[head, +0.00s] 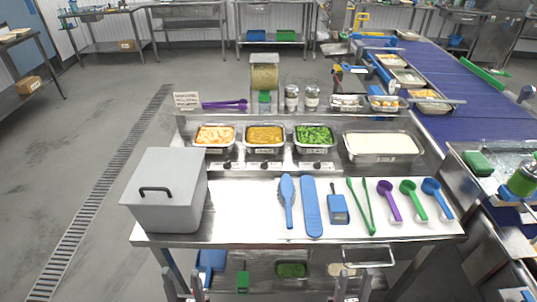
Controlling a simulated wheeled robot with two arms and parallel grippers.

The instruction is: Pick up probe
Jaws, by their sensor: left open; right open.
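The probe (338,210) looks like a small blue handheld unit with a thin stem pointing away. It lies on the white work surface (262,220), between a long blue flat tool (312,207) and green tongs (362,206). My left gripper (183,286) is at the bottom edge, left of centre, open and empty in front of the table. My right gripper (353,284) is at the bottom edge, right of centre, open and empty, in front of the table and below the probe. Both grippers are well apart from the probe.
A grey lidded box (166,204) stands at the table's left. A blue paddle (288,203) and purple (390,202), green (413,201) and blue (437,199) scoops lie in the row. Food pans (265,149) stand behind. A conveyor (480,92) runs at right.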

